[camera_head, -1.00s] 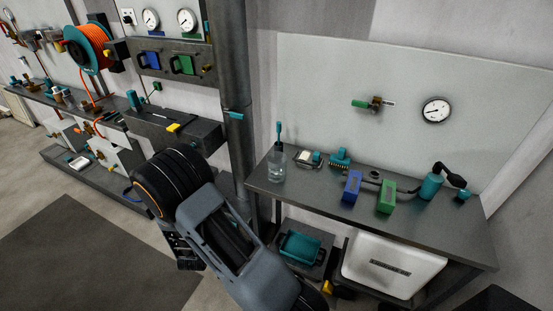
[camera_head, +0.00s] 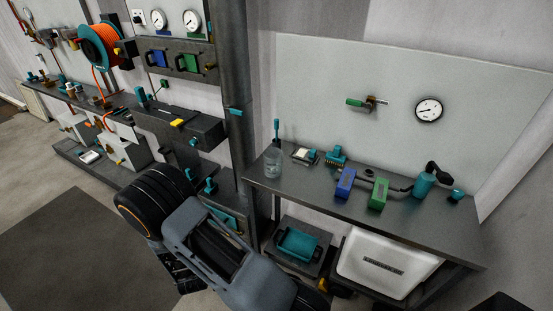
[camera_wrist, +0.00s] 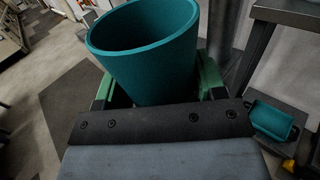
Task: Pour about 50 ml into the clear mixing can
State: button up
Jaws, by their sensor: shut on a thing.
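A teal, open-topped can (camera_wrist: 150,50) fills the upper middle of the wrist view. My gripper (camera_wrist: 157,82) is shut on it, with a green finger on each side. The can's mouth is up and tilted toward the wrist camera; I see its inner wall, but no liquid level. A clear can (camera_head: 273,163) stands upright near the left end of the grey bench. Its contents cannot be made out. In the head view my arm is in front, left of the bench; it hides my gripper and the held can.
The grey bench (camera_head: 425,232) also holds a blue block (camera_head: 345,183), a green block (camera_head: 378,193) and a teal bottle (camera_head: 423,186). A teal tray (camera_head: 298,243) and a white bin (camera_head: 382,262) are below. A dark post (camera_head: 238,120) rises left of the bench.

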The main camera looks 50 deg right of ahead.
aim_at(272, 157)
jog(key=k, duration=0.8)
jog(key=u, duration=1.1)
jog(key=i, duration=1)
jog(key=z, duration=1.7)
jog(key=i, duration=0.45)
jog(key=u, duration=0.1)
